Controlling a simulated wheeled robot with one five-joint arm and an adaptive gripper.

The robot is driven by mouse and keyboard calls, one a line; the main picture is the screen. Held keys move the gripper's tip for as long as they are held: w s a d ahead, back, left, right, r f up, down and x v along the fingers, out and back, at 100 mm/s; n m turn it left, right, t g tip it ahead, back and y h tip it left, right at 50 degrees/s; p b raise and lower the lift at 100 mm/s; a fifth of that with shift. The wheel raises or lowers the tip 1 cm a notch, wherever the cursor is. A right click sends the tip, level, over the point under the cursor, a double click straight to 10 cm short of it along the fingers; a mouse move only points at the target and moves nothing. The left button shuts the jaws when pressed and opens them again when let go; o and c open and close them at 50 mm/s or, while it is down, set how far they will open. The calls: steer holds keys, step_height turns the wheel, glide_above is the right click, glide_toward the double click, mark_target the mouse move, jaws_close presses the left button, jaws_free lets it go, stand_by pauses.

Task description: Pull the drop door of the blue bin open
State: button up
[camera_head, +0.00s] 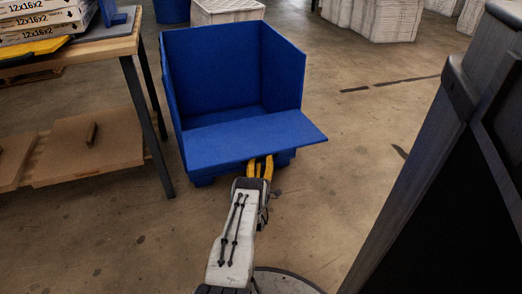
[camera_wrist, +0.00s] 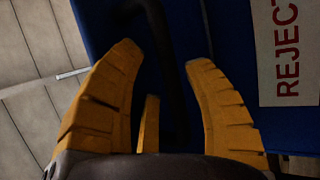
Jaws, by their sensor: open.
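The blue bin (camera_head: 213,68) stands on the floor in the head view, empty inside. Its drop door (camera_head: 250,138) is folded down at the front and sticks out roughly level toward me. My gripper (camera_head: 260,168) is at the door's front edge, its yellow fingertips partly hidden under it. In the wrist view my gripper (camera_wrist: 163,60) is open, with a dark bar (camera_wrist: 168,65), seemingly the door's handle, running between the fingers. I cannot tell whether they touch it. A white REJECT label (camera_wrist: 287,55) is on the blue face at right.
A wooden table (camera_head: 100,46) with boxes (camera_head: 45,22) stands close at the left, its dark leg beside the bin. A large dark object (camera_head: 450,180) fills the right side. White crates (camera_head: 375,18) stand behind. The floor right of the bin is clear.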

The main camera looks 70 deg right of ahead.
mark_target(261, 150)
step_height(261, 150, up, 9)
steer(key=shift+s+r, duration=0.1)
stand_by(0.4)
stand_by(0.3)
